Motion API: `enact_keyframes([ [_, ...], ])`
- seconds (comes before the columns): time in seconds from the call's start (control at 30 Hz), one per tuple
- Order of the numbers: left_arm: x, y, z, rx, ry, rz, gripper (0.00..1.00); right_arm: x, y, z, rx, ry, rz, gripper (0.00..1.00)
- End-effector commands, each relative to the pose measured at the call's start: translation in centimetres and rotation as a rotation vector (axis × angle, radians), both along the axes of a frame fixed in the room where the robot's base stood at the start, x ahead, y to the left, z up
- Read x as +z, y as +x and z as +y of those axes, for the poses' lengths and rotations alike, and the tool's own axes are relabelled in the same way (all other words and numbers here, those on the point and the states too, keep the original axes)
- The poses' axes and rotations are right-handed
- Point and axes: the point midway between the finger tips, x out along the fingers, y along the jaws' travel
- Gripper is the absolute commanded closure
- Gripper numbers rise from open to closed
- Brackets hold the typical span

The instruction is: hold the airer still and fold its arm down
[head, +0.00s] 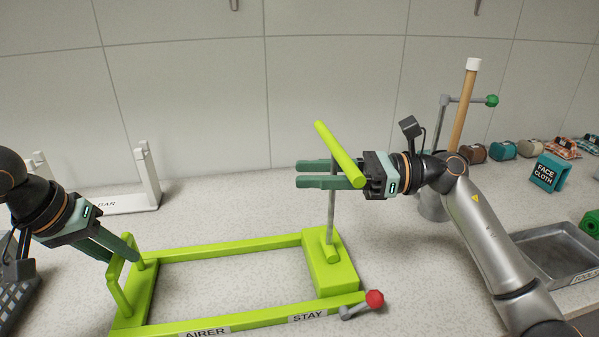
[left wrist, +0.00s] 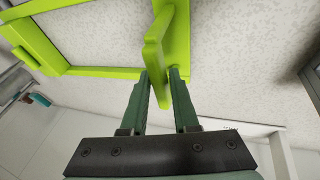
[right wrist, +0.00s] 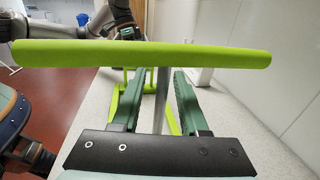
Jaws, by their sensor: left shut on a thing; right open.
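The lime-green airer (head: 230,244) lies on the counter, a rectangular frame labelled AIRER and STAY. Its arm, a grey post with a lime crossbar (head: 338,153), stands upright from the block at the frame's right end. A grey stay lever with a red knob (head: 374,299) sits at the front right corner. My left gripper (head: 122,254) is shut on the green handle at the airer's left end; the handle shows between its fingers in the left wrist view (left wrist: 158,70). My right gripper (head: 318,174) is open, its fingers around the grey post (right wrist: 162,100) just below the crossbar.
A white stand (head: 140,185) is at the back left and a dark basket (head: 15,305) at the left edge. At right are a wooden pole (head: 465,105), a green-knobbed lever (head: 491,101), rolled cloths (head: 503,150), a FACE CLOTH box (head: 548,173) and a metal tray (head: 555,250).

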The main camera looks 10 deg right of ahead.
Motion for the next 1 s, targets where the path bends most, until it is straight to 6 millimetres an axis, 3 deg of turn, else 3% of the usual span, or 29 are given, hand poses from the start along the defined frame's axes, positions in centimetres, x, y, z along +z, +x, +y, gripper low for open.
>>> enact_keyframes([
  [0.03, -0.86, -0.32, -0.01, -0.006, 0.009, 0.021, 1.0, -0.05, 0.02, 0.13, 0.0, 0.0, -0.001, 0.56],
  [0.27, -0.86, -0.32, -0.01, -0.006, 0.009, 0.021, 1.0, -0.07, 0.04, 0.15, -0.001, 0.0, 0.0, 0.56],
  [0.67, -0.86, -0.31, 0.0, -0.006, 0.009, 0.021, 1.0, -0.09, 0.03, 0.12, 0.0, -0.001, 0.0, 1.0],
  [1.0, -0.86, -0.3, 0.01, -0.006, 0.01, 0.021, 1.0, -0.11, 0.02, 0.11, 0.0, -0.001, 0.0, 1.0],
])
